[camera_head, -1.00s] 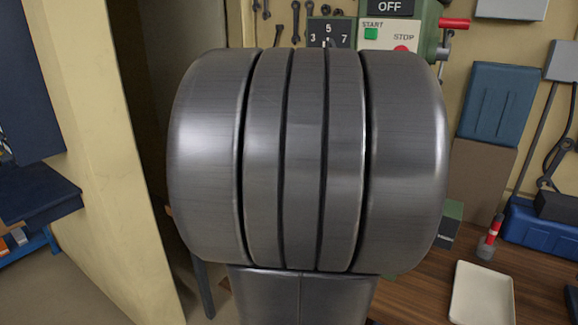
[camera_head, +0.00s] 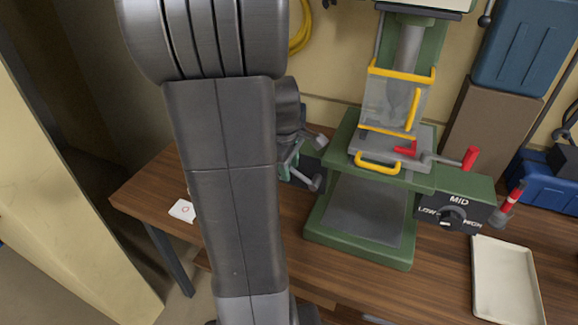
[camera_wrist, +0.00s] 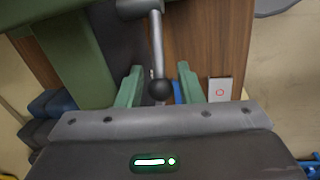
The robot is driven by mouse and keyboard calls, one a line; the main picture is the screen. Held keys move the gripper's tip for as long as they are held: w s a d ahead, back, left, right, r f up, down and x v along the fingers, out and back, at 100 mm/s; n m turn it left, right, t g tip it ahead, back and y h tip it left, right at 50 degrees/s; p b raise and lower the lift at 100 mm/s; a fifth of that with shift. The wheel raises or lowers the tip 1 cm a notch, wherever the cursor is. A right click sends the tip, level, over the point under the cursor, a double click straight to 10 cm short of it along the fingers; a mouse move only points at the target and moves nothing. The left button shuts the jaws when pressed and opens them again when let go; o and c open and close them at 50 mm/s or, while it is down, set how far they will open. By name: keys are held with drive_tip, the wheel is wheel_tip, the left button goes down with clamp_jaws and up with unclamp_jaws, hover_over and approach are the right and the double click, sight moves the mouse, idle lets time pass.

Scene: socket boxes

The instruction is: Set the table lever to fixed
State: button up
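In the wrist view a grey lever (camera_wrist: 157,45) with a black ball knob (camera_wrist: 160,90) runs down from the top. My gripper (camera_wrist: 159,84) is open, with its green fingers on either side of the knob and gaps visible. I cannot tell the knob's depth relative to the fingertips. In the head view my gripper (camera_head: 302,163) is beside the left side of the green drill press (camera_head: 358,257), partly hidden by my arm. No label for the lever's positions is readable.
A red-handled lever (camera_head: 470,158) sticks out right of the press table. A dial box (camera_head: 483,189) reads LOW, MID, HIGH. A cream tray (camera_head: 507,283) lies at right. A white card (camera_head: 182,210) lies on the bench, left of my arm.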

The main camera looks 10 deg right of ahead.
drive_tip(key=shift+w+f, duration=0.1)
drive_tip(key=shift+f, duration=0.45)
clamp_jaws()
drive_tip(key=shift+w+a+f+g+h+b, duration=0.1)
drive_tip(key=shift+a+f+g+h+b, duration=0.1)
drive_tip(key=shift+f+g+h, duration=0.15)
drive_tip(key=shift+w+a+f+g+h+b, duration=0.1)
drive_tip(key=shift+f+g+h+b, duration=0.15)
drive_tip(key=shift+f+h, duration=0.2)
drive_tip(key=shift+f+g+h, duration=0.15)
drive_tip(key=shift+g+h, duration=0.15)
drive_tip(key=shift+h, duration=0.2)
unclamp_jaws()
